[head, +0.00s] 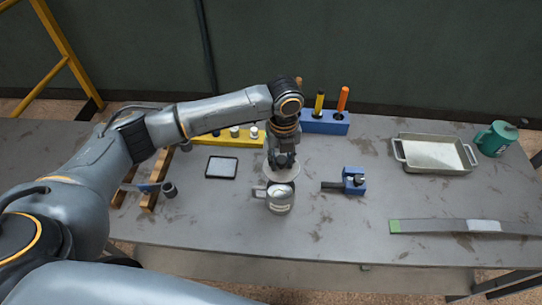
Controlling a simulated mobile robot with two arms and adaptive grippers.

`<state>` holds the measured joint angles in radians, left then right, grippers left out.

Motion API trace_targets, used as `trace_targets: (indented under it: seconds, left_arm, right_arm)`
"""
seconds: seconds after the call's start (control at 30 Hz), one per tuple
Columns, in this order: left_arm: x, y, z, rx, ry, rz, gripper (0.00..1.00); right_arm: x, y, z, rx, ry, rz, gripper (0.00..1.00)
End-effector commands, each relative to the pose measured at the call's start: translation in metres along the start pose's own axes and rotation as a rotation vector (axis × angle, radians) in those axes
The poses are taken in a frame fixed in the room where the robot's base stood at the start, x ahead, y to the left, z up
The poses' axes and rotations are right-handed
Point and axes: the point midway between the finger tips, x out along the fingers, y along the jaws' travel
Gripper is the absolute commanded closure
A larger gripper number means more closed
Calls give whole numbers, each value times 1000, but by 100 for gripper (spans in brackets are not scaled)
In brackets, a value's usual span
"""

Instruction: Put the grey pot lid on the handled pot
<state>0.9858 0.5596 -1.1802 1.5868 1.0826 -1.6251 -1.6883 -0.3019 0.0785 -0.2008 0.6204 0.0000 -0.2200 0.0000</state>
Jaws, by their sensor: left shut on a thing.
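The handled pot (281,205) is a small grey pot standing on the table near the middle, with its handle (259,192) pointing left. Its opening shows at the top. My left gripper (283,162) points down from above, just behind the pot in the picture. It is shut on the grey pot lid (281,174), a pale round disc that looks roughly level. The lid appears above and slightly behind the pot's rim; the exact gap is hard to tell. The fingertips are small and partly hidden by the wrist. My right gripper is out of view.
A blue clamp-like block (354,182) stands right of the pot. A dark-framed tablet (221,167) lies to the left. Behind are a yellow rack (222,140) and a blue holder (322,124). A metal tray (398,150) and green mug (495,138) are far right.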

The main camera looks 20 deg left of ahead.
Motion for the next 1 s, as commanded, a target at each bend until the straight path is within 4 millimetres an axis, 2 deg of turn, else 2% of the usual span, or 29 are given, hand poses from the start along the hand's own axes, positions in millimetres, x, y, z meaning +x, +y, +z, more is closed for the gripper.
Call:
trace_targets:
  seconds: [0.37, 0.6, 1.0]
  left_arm:
    - [0, -1, 0, 1, -1, 0, 100]
    - [-2, 0, 0, 1, -1, 1, 100]
    - [39, 0, 0, 1, -1, 2, 100]
  right_arm:
    - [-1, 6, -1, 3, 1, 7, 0]
    - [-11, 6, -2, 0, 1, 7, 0]
    - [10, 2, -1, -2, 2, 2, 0]
